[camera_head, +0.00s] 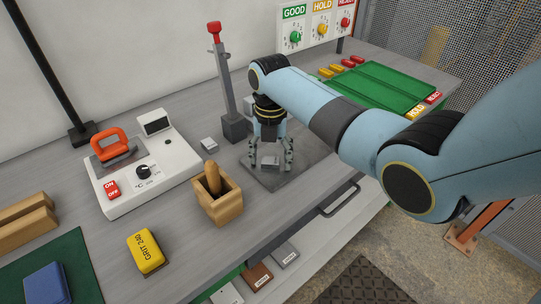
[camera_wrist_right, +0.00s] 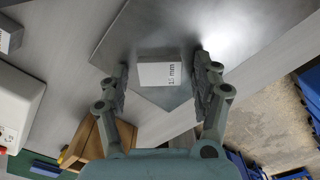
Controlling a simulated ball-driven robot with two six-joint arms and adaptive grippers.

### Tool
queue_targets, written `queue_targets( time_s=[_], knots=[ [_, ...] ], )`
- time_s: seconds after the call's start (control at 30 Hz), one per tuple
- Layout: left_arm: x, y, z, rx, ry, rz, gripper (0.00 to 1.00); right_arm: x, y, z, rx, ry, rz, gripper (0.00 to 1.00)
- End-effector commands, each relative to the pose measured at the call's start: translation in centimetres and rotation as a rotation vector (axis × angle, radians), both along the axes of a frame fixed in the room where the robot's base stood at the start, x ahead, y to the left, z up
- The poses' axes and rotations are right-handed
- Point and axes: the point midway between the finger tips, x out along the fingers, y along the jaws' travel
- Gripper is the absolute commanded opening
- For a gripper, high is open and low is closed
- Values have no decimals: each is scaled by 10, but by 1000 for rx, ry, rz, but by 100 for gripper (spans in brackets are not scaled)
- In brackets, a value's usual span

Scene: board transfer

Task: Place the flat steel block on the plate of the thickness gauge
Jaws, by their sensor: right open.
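The thickness gauge (camera_head: 226,85) stands upright on the bench, a grey column with a red top. Its dark, smooth plate (camera_head: 298,171) lies at its foot and also shows in the wrist view (camera_wrist_right: 125,38). A small steel block (camera_head: 270,162) lies on the plate; the wrist view shows it (camera_wrist_right: 160,74) marked "15 mm". My right gripper (camera_head: 271,167) points down over the plate, open, with one finger on each side of this block and gaps visible in the wrist view. Another small grey block (camera_head: 209,145) lies on the bench left of the column. My left gripper is out of view.
A white hotplate-like device (camera_head: 150,178) with an orange handle stands at left. A wooden box (camera_head: 218,202) and a yellow grit block (camera_head: 147,250) are near the front. A green tray (camera_head: 385,85) lies at the back right, beyond my right arm.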

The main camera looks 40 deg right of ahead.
Motion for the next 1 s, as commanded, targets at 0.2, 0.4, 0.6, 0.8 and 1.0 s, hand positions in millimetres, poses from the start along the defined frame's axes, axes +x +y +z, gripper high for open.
queue_targets(
  time_s=[0.2, 0.4, 0.6, 0.8, 1.0],
  knots=[
    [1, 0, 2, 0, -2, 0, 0, 1, 0, 7, -1, -2, 0, 66],
    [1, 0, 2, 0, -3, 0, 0, 2, 0, 44, -1, -6, 0, 66],
    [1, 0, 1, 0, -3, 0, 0, 1, 0, 89, 0, -5, 1, 66],
    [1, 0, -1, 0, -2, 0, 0, 1, -1, 116, -1, -2, -1, 66],
    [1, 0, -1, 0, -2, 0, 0, 0, 0, 123, 0, 0, -1, 66]
  ],
)
